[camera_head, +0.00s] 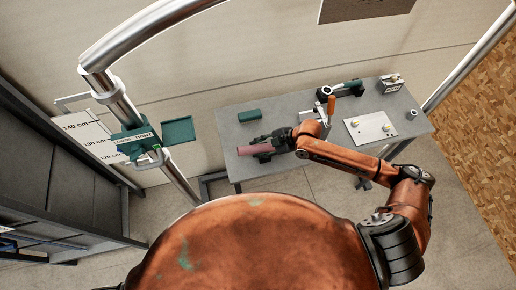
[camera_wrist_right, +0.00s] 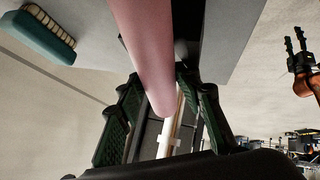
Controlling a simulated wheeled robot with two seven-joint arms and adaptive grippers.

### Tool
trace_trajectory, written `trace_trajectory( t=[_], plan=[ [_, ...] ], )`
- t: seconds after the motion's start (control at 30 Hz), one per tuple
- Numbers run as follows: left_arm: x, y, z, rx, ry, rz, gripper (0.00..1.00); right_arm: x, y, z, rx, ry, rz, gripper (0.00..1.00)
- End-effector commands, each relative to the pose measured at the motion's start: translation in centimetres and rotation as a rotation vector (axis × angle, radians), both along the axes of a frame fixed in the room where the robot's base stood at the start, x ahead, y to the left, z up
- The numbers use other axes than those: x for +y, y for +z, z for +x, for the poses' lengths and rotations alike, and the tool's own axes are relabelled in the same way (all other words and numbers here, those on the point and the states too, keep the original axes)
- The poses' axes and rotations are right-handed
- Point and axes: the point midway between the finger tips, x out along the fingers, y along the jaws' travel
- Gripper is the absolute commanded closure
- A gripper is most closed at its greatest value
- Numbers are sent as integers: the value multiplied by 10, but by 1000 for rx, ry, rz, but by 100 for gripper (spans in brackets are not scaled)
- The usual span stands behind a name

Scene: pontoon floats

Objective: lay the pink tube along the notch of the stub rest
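The pink tube (camera_head: 256,149) lies roughly level near the table's left front edge. A small dark piece, seemingly the stub rest (camera_head: 264,159), shows under its front side. Its notch is hidden, and I cannot tell whether the tube sits in it. My right gripper (camera_head: 274,140) is at the tube's right end. In the right wrist view the tube (camera_wrist_right: 150,50) runs down between the right gripper's fingers (camera_wrist_right: 160,75), whose tips close in on both sides of it. My left gripper (camera_wrist_right: 298,50) shows only there, at the right edge, empty with its fingers apart.
A green block (camera_head: 249,116) lies behind the tube on the grey table (camera_head: 300,104). An orange-handled device (camera_head: 330,108), a green-and-black tool (camera_head: 346,88), a small box (camera_head: 390,84) and a pale plate (camera_head: 370,128) stand to the right. A metal post with a green holder (camera_head: 134,138) rises at left.

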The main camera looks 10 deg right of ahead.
Motion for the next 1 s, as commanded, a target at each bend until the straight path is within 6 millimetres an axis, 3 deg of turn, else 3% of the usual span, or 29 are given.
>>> trace_trajectory(
  t=[0.13,0.53,1.0],
  plan=[
    [0,0,0,0,0,0,60,-1,-2,-2,5,1,-3,53],
    [3,0,-1,1,0,2,60,-7,3,-4,5,0,-4,53],
    [0,0,0,0,0,1,60,-64,68,-28,3,-1,-5,53]
  ],
)
